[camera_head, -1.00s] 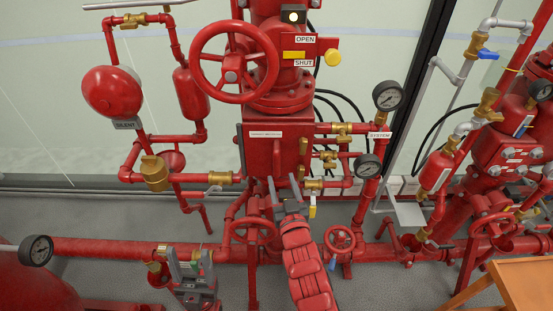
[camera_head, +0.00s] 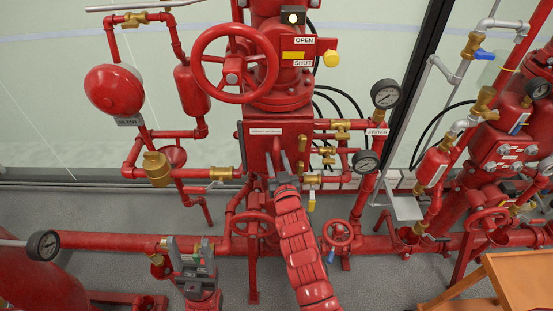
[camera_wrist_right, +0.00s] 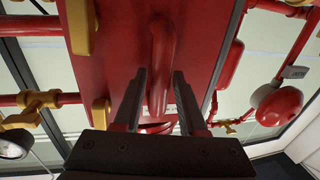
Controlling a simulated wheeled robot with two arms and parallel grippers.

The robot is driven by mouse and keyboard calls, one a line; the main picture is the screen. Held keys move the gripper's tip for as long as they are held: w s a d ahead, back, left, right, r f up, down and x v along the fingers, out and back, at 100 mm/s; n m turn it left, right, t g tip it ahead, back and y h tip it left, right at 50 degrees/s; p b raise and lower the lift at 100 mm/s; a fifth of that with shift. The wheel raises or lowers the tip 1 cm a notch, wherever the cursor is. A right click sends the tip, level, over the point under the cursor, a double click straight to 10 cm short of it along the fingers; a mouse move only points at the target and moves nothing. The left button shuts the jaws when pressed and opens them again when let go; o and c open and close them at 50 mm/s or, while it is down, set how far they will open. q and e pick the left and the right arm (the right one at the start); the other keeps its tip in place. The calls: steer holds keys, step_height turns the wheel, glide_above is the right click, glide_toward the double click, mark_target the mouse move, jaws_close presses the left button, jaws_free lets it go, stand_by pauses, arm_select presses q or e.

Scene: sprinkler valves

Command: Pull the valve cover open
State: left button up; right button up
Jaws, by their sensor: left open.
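The valve cover (camera_head: 258,150) is the red box front with a white label below the large handwheel in the head view. It is shut. It also fills the middle of the right wrist view (camera_wrist_right: 205,30). Its red bar handle (camera_wrist_right: 161,60) runs between the fingers of my right gripper (camera_wrist_right: 158,72). Those fingers are apart, with gaps beside the bar. In the head view my right gripper (camera_head: 278,162) is at the cover's lower front.
A large red handwheel (camera_head: 234,64) is above the cover. Brass valves and pipes with gauges (camera_head: 366,162) stand close on its right. An orange wooden piece (camera_head: 515,282) is at the lower right.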

jaws_close()
stand_by(1.1)
